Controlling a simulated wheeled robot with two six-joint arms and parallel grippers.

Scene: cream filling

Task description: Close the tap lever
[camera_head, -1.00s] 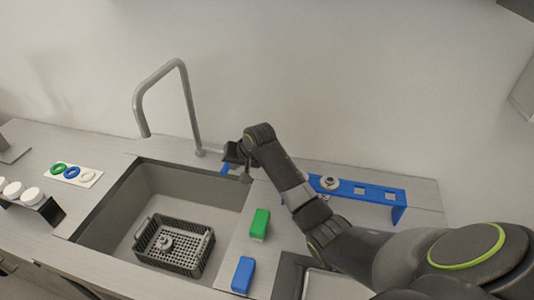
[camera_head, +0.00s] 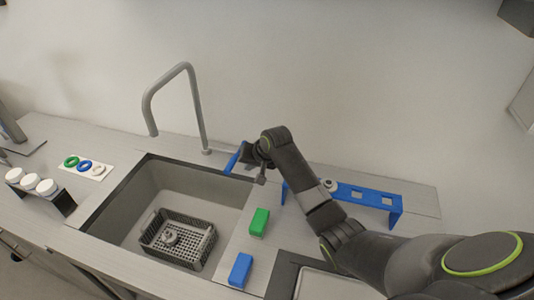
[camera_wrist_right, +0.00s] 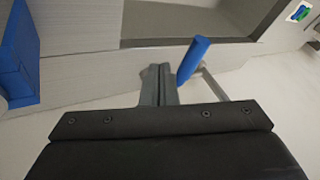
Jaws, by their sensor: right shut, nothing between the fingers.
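The tap is a grey bent spout (camera_head: 199,112) standing behind the sink. Its blue lever (camera_head: 234,159) slants beside the base of the spout, just left of my right gripper (camera_head: 244,153). In the right wrist view the blue lever (camera_wrist_right: 194,60) stands upright, close to the right of my shut fingers (camera_wrist_right: 157,80), on a grey stem. The fingers hold nothing. Whether they touch the lever I cannot tell. My left gripper is in neither view.
The sink (camera_head: 150,190) holds a dark basket (camera_head: 180,250) with a grey part inside. A green block (camera_head: 259,222) and a blue block (camera_head: 241,270) lie right of it. A blue rack (camera_head: 365,193) stands behind my right arm. White-lidded jars (camera_head: 31,181) stand left.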

